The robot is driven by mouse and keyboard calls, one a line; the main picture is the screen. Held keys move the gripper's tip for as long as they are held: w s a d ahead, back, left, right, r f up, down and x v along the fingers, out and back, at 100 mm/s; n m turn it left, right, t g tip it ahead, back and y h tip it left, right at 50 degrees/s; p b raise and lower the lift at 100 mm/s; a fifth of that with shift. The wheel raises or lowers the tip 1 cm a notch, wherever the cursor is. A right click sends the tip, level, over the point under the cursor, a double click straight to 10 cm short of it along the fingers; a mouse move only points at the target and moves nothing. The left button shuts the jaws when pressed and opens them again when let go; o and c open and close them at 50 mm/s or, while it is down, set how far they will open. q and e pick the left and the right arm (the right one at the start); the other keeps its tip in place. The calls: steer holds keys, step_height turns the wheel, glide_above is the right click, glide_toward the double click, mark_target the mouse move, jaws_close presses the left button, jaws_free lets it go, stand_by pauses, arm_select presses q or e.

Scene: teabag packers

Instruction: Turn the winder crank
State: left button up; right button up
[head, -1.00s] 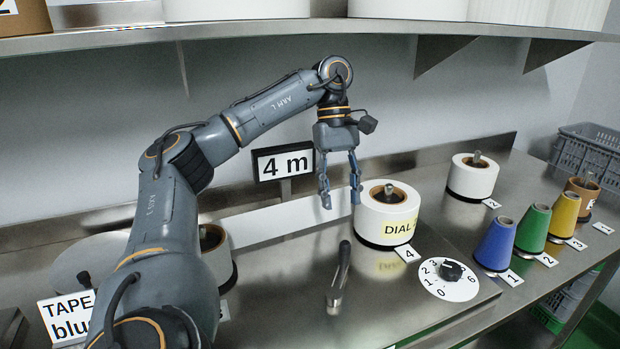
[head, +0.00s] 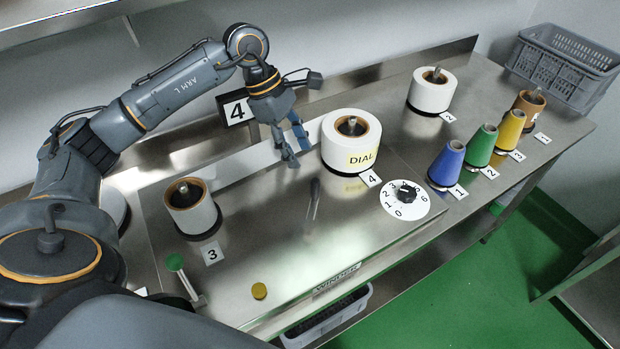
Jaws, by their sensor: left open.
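The winder is a steel deck with a "WINDER" label (head: 336,280) on its front edge. A short grey handle (head: 313,200) stands up from the middle of the deck. A lever with a green knob (head: 175,262) stands at its front left. I cannot tell for sure which of these is the crank. My left gripper (head: 295,150) is open and empty, pointing down above the back of the deck. My right gripper is not in view.
A white roll (head: 191,215) stands by card 3 on the left. Blue (head: 446,164), green (head: 481,145) and yellow (head: 510,131) cones line the right side. A yellow button (head: 259,291) sits at the front.

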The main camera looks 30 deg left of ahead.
mark_target(316, 186)
arm_select(q)
steer(key=p+x, duration=0.3)
steer(key=x, duration=0.7)
steer(key=shift+d+f+p, duration=0.15)
steer(key=shift+f+p, duration=0.15)
steer(key=shift+d+f, duration=0.1)
steer(key=shift+f, duration=0.3)
steer(key=shift+c, duration=0.5)
jaws_close()
